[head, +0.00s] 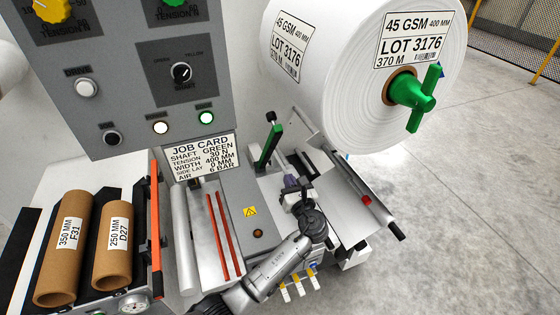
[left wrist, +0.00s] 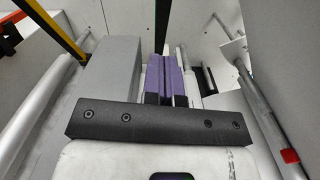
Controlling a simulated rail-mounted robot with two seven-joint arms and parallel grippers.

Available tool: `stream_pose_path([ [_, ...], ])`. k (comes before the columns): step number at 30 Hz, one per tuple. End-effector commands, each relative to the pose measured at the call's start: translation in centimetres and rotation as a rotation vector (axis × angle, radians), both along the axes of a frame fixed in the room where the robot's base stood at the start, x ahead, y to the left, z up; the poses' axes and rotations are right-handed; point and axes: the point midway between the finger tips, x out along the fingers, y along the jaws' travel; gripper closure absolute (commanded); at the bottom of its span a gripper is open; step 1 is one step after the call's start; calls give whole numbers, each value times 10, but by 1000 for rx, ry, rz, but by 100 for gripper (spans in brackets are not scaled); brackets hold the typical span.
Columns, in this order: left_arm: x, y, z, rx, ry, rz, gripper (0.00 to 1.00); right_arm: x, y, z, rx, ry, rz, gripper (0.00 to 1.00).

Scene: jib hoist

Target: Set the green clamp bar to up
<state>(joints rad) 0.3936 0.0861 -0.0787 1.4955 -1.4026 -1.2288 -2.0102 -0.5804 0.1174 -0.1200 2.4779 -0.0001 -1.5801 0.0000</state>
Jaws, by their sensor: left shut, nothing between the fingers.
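The green clamp bar (head: 268,146) is a slim green lever with a dark top end, beside the grey machine block under the roll in the head view. It stands steeply, leaning a little to the right at its top. My left gripper (head: 291,181) is just right of and below the bar, apart from it in the picture. In the left wrist view its purple fingers (left wrist: 167,76) are shut together with nothing between them. A dark upright bar (left wrist: 162,28) shows beyond the fingertips; I cannot tell whether it is the clamp bar. My right gripper is not in view.
The large white roll (head: 345,75) with a green shaft handle (head: 416,98) overhangs at the upper right. A control panel (head: 140,75) and job card (head: 202,158) stand at the left. Brown cores (head: 64,250) lie lower left. A silver roller with a red mark (head: 366,200) runs at right.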

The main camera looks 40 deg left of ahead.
Motion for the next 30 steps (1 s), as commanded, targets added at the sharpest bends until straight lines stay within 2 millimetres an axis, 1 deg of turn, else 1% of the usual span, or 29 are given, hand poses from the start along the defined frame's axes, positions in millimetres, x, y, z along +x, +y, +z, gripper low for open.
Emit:
stream_pose_path([
  [1, 0, 1, -22, 38, -9, 2, 100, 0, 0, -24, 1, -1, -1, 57],
  [3, -1, 0, -33, 90, -81, 0, 100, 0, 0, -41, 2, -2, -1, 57],
  [4, -1, -2, -32, 104, -132, -6, 100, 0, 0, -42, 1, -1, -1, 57],
  [6, -2, -4, -26, 123, -253, -26, 100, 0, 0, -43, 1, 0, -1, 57],
  [9, -3, -10, -14, 125, -443, -73, 100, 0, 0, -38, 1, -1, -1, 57],
  [11, -3, -14, -11, 113, -568, -110, 100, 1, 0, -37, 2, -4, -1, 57],
  [15, -5, -21, -3, 54, -873, -218, 100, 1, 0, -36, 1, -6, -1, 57],
  [21, -7, -26, 6, -84, -1259, -376, 100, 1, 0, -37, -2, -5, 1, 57],
  [25, -8, -27, 7, -185, -1443, -450, 100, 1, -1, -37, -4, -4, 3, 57],
  [30, -8, -27, 7, -279, -1590, -504, 100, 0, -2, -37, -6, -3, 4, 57],
])
